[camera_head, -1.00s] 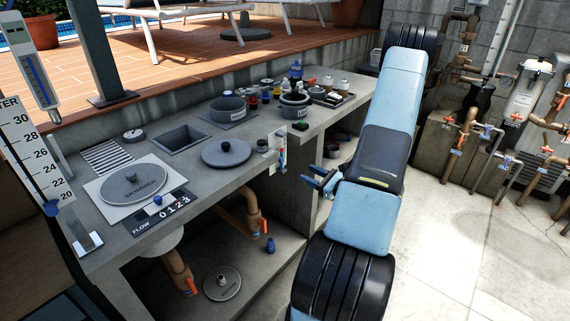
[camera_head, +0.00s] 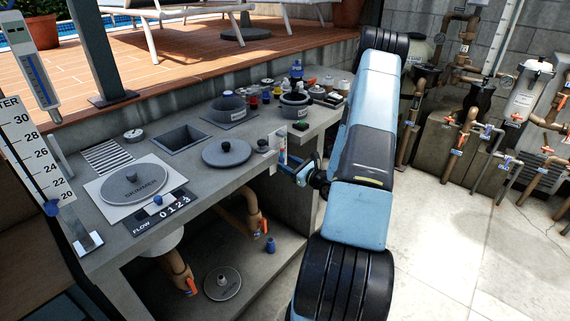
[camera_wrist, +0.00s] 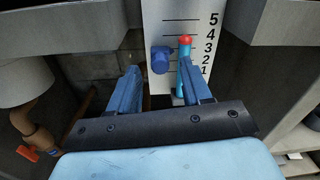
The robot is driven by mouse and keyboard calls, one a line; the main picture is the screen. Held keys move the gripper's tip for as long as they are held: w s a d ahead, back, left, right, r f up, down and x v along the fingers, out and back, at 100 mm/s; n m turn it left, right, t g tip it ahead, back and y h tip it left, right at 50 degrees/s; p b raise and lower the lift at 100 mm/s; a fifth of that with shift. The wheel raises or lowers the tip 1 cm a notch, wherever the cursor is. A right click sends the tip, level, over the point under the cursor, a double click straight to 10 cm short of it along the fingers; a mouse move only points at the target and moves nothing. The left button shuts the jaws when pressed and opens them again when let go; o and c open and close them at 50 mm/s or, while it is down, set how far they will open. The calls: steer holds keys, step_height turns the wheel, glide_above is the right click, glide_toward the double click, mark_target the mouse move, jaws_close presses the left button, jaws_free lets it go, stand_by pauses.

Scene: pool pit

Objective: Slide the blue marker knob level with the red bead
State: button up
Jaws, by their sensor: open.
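A white scale plate (camera_wrist: 176,14) marked 1 to 5 stands ahead in the wrist view. The red bead (camera_wrist: 185,39) sits on top of a blue column between marks 3 and 4. The blue marker knob (camera_wrist: 161,60) is left of the column, a little lower than the bead. My gripper (camera_wrist: 160,75) is open, its two blue fingers below the knob in the picture, with the knob appearing between and beyond their tips. I cannot tell whether they touch it. In the head view, my gripper (camera_head: 293,170) is at the plate on the counter's front edge.
The grey counter (camera_head: 222,180) holds a round lid (camera_head: 227,152), pots and bottles. Concrete walls flank the plate in the wrist view. A brown pipe with an orange handle (camera_wrist: 28,153) is low at left. Open floor (camera_head: 440,240) lies to the right.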

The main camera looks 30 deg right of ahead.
steer(key=shift+x, duration=0.8)
jaws_close()
